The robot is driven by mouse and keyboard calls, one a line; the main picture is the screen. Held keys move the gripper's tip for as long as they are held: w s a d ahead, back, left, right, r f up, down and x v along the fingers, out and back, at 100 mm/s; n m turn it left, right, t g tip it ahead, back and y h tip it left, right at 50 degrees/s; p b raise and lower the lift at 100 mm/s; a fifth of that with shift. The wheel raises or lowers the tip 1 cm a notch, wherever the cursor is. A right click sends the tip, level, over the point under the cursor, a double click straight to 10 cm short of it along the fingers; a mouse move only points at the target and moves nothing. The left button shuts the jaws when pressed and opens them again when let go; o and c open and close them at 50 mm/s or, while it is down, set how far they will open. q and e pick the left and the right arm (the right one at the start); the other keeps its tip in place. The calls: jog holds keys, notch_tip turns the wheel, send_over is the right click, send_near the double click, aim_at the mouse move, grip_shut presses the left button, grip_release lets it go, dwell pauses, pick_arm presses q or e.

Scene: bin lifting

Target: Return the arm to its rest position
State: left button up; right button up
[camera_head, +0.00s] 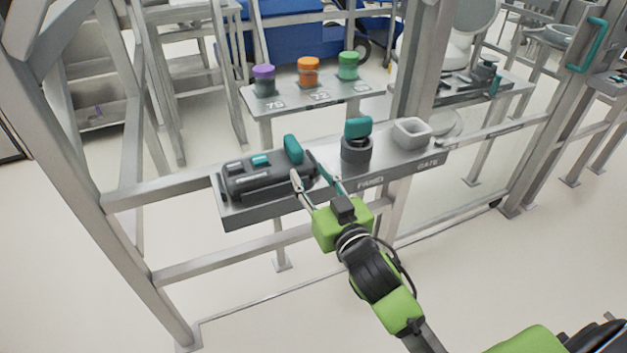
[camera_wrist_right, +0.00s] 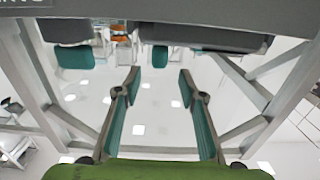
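My right gripper (camera_head: 304,165) is open, its two fingers spread at the front edge of the panel shelf (camera_head: 285,204). In the right wrist view my right gripper (camera_wrist_right: 159,82) has nothing between its teal-padded fingers, only pale floor beyond. The dark control box (camera_head: 262,181) on the shelf has an upright teal lever (camera_head: 293,149), close to the fingertips. I cannot tell whether the fingers touch anything. My left gripper is not in view.
A dark round switch with a teal handle (camera_head: 357,128) and a light grey open bin (camera_head: 411,133) stand right of the gripper on the shelf. Purple (camera_head: 264,80), orange (camera_head: 308,72) and green (camera_head: 348,66) capped jars stand behind. Metal posts frame the shelf; floor in front is clear.

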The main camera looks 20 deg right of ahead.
jog(key=shift+s, duration=0.45)
jog(key=s+d+f+g+h, duration=0.1)
jog(key=s+d+f+g, duration=0.1)
jog(key=s+f+g, duration=0.95)
jog(key=s+a+f+n+g, duration=0.1)
jog(key=s+f+g, duration=0.1)
jog(key=s+f, duration=0.6)
jog(key=s+a+f+n+g, duration=0.1)
jog(key=s+f, duration=0.4)
jog(key=s, duration=0.5)
notch_tip(320, 180, down, 26)
jog(key=s+r+g, duration=0.1)
jog(key=s, duration=0.1)
jog(key=s+d+f+g, duration=0.1)
jog(key=s+d+f, duration=0.2)
jog(key=s+f, duration=1.3)
jog(key=shift+s+d+f, duration=0.15)
jog(key=shift+s+f, duration=0.05)
jog(key=shift+s, duration=0.15)
